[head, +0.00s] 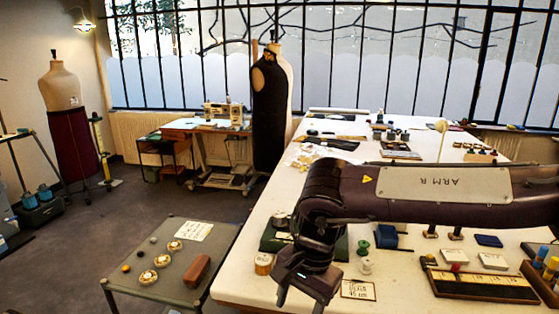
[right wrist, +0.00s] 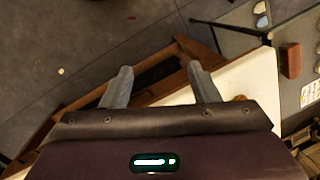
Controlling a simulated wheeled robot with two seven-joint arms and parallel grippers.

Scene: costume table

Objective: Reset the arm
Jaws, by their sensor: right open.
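My right arm (head: 430,184), marked ARM R, reaches in from the right across the big white table (head: 240,280). It bends down at the table's left front corner. My right gripper (head: 298,300) hangs there at the bottom of the head view, its tips hardly visible. In the right wrist view the right gripper (right wrist: 161,72) has its two grey fingers wide apart with nothing between them. Below them show the white table's edge, a brown wooden frame (right wrist: 85,100) and the grey floor. My left gripper is not in view.
Left of the gripper stands a low grey table (head: 180,235) with a brown case (head: 196,271), a card and several small round items. Near the arm are a jar (head: 263,263), thread spools (head: 366,265) and a card (head: 358,290). A dark dress form (head: 268,110) stands behind.

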